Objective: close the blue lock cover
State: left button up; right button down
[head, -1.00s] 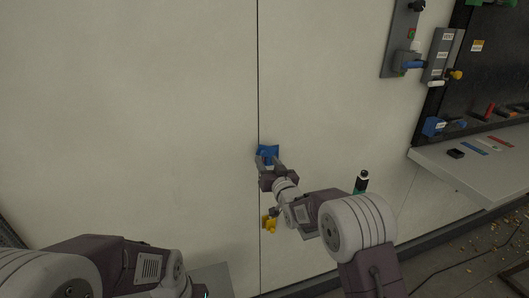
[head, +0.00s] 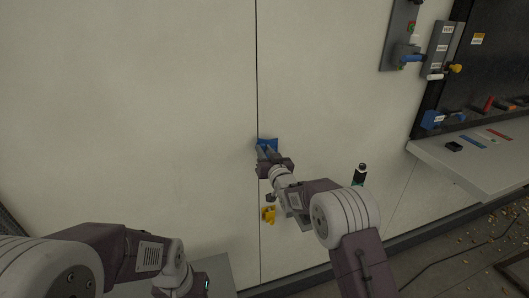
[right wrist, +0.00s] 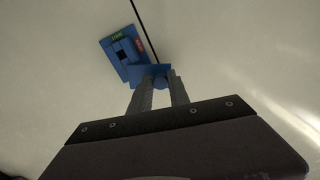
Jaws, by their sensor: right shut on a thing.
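The blue lock (head: 272,142) is on the pale wall at the vertical seam, in the middle of the head view. In the right wrist view its blue body (right wrist: 116,50) has a dark opening and small green and red labels. A blue flap-like part, the cover (right wrist: 150,72), stands out from its lower edge. My right gripper (right wrist: 160,84) is shut on the cover, with a finger on each side of it. In the head view my right gripper (head: 264,152) hides part of the lock. My left wrist shows at the bottom; its fingertips are out of frame.
A yellow part (head: 268,214) is on the wall below the lock. A dark bottle-like thing (head: 360,174) is right of my right arm. A grey shelf (head: 470,168) with small items and wall-mounted panels are at the right. The wall left of the seam is clear.

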jog(key=d+f+n+b, duration=0.2)
jog(key=f+n+b, duration=0.1)
jog(key=n+b, duration=0.8)
jog(key=w+d+f+n+b, duration=0.1)
jog(key=d+f+n+b, duration=0.1)
jog(key=n+b, duration=0.9)
jog(key=shift+w+d+f+b, duration=0.2)
jog(key=shift+f+b, duration=0.5)
jog(key=shift+b, duration=0.45)
jog(key=c, duration=1.2)
grip_release()
jog(key=shift+c, duration=0.2)
jog(key=shift+s+r, duration=0.1)
jog(key=shift+r, duration=0.05)
